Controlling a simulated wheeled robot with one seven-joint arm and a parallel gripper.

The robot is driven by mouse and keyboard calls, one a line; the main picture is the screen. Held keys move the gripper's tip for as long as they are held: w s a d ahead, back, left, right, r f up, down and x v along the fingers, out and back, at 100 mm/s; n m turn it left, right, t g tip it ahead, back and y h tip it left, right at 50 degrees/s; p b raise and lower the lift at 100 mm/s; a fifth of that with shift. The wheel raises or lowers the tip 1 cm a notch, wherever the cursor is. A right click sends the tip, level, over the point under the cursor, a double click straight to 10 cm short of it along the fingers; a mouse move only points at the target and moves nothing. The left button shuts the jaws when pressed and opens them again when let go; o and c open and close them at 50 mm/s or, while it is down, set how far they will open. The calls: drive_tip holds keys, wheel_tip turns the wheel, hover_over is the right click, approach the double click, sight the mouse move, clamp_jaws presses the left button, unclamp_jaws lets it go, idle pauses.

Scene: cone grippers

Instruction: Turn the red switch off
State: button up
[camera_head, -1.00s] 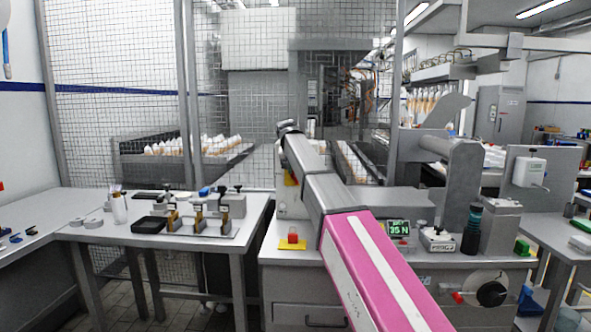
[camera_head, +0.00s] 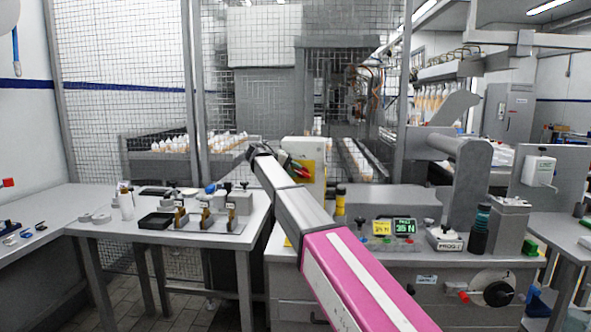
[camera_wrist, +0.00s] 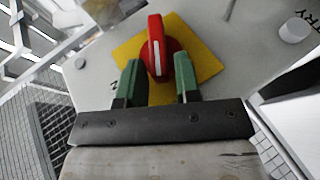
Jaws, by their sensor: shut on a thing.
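The red switch (camera_wrist: 162,48) is a rotary knob with a white line, mounted on a yellow plate (camera_wrist: 207,62) on a pale panel. In the wrist view its white line runs nearly up and down. My gripper (camera_wrist: 157,66) has its green fingers on either side of the knob and is shut on it. In the head view the switch's cream box (camera_head: 313,150) stands on the back of the right bench. Its yellow plate (camera_head: 309,174) shows partly behind my gripper (camera_head: 292,169). My arm hides part of the box.
A white round knob (camera_wrist: 294,27) sits on the panel right of the switch. A table (camera_head: 110,228) with small fixtures stands at left, and a mesh fence behind.

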drive_tip(key=f+h, duration=0.1)
drive_tip(key=h, duration=0.1)
drive_tip(key=f+n+t+h, duration=0.1)
drive_tip(key=h, duration=0.1)
drive_tip(key=shift+h, duration=0.3)
drive_tip(key=shift+n, duration=0.3)
drive_tip(key=shift+c, duration=0.2)
drive_tip(key=shift+h, duration=0.4)
drive_tip(key=shift+c, duration=0.4)
drive_tip(key=o, duration=0.8)
drive_tip(key=shift+d, duration=0.2)
drive_tip(key=shift+a+r+t, duration=0.1)
drive_tip(key=shift+a+t, duration=0.2)
drive_tip(key=v, duration=1)
drive_tip(key=shift+a+r, duration=0.1)
drive_tip(key=shift+a, duration=0.25)
